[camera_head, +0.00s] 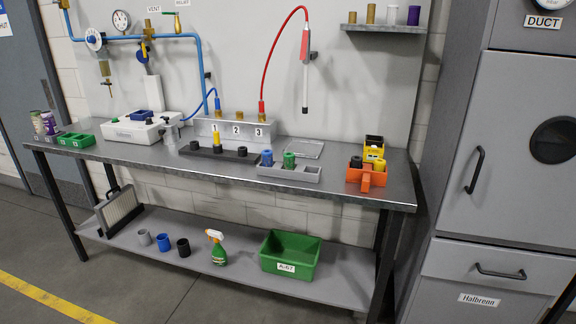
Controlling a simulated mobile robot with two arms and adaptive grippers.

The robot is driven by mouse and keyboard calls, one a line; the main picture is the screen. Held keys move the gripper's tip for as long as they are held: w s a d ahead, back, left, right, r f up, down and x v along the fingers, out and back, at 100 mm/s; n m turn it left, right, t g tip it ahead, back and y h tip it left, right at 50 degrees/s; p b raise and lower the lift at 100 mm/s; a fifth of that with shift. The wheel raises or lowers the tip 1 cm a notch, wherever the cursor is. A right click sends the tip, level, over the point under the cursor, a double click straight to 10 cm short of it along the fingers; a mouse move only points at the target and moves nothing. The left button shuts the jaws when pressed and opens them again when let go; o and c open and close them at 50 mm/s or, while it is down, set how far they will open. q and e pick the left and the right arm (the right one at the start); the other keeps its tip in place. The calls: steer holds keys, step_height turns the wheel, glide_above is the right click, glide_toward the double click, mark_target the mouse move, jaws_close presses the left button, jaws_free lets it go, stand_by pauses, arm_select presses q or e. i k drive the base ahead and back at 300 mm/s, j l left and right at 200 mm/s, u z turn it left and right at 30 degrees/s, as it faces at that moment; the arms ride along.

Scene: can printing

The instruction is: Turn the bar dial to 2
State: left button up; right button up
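I cannot tell for certain which of the two is the bar dial. Neither of my grippers is in view, and nothing covers the dial or the gauge.
The metal workbench (345,194) stands below, holding a white device (130,130), a numbered manifold (238,130), a grey tray (290,171) and an orange holder (366,178). A grey cabinet (505,140) stands at right. Floor in front is clear.

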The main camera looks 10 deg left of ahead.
mark_target(91, 38)
steer(key=u, duration=1.45)
steer(key=i+z, duration=0.2)
steer(key=z, duration=0.2)
steer(key=i+j+z, duration=0.15)
steer(key=z, duration=0.25)
steer(key=i+j+z, duration=0.1)
steer(key=i+j, duration=0.15)
steer(key=i+j+z, duration=0.15)
steer(key=i+j, duration=0.15)
steer(key=i+j+z, duration=0.1)
steer(key=j, duration=0.35)
steer(key=i+j+z, duration=0.1)
steer(key=i+j, duration=0.25)
steer(key=i+j+z, duration=0.1)
steer(key=j, duration=0.35)
steer(key=i, duration=0.1)
